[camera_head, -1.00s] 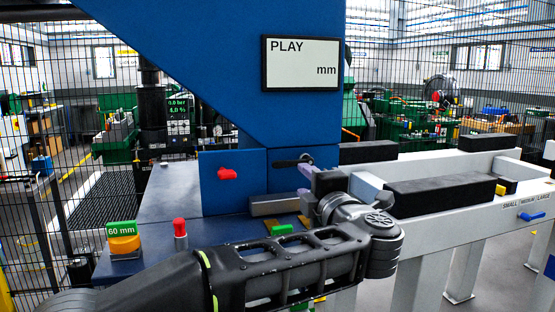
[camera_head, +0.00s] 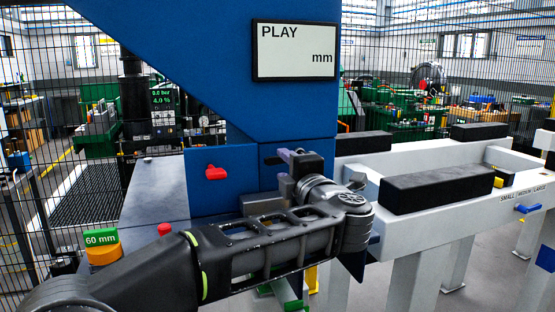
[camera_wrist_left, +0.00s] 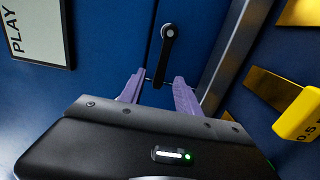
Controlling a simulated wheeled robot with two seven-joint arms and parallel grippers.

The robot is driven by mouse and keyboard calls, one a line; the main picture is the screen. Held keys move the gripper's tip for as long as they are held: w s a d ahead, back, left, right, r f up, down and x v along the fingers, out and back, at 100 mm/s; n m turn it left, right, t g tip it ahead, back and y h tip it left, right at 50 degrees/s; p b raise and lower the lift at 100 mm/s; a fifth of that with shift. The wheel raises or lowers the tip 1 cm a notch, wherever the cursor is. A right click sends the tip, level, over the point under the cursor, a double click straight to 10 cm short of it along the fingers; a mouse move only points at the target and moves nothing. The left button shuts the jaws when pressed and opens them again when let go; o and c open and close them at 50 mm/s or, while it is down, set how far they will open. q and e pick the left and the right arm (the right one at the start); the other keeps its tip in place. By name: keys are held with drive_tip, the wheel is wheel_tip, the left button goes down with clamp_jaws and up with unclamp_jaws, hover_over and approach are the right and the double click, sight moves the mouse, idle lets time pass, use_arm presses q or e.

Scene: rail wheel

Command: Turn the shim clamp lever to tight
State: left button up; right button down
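A black lever with a round pivot end shows on the blue panel in the left wrist view (camera_wrist_left: 168,38); its arm points down the picture. In the head view the lever (camera_head: 272,161) is partly hidden by my left gripper (camera_head: 289,158). No tight or loose marking is readable. In the left wrist view, the purple fingers of my left gripper (camera_wrist_left: 158,90) stand apart, with the lever's lower end between or just beyond them. I cannot tell whether they touch it. My right gripper is not in view.
A red handle (camera_head: 216,173) sits on the blue panel left of the lever. A yellow block (camera_wrist_left: 300,115) is right in the wrist view. Black pads (camera_head: 437,187) lie on the white frame.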

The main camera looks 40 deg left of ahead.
sight(278, 161)
use_arm(q)
drive_tip(key=x, duration=0.5)
drive_tip(key=shift+a+p, duration=0.1)
drive_tip(key=shift+p, duration=0.2)
clamp_jaws()
idle(1.1)
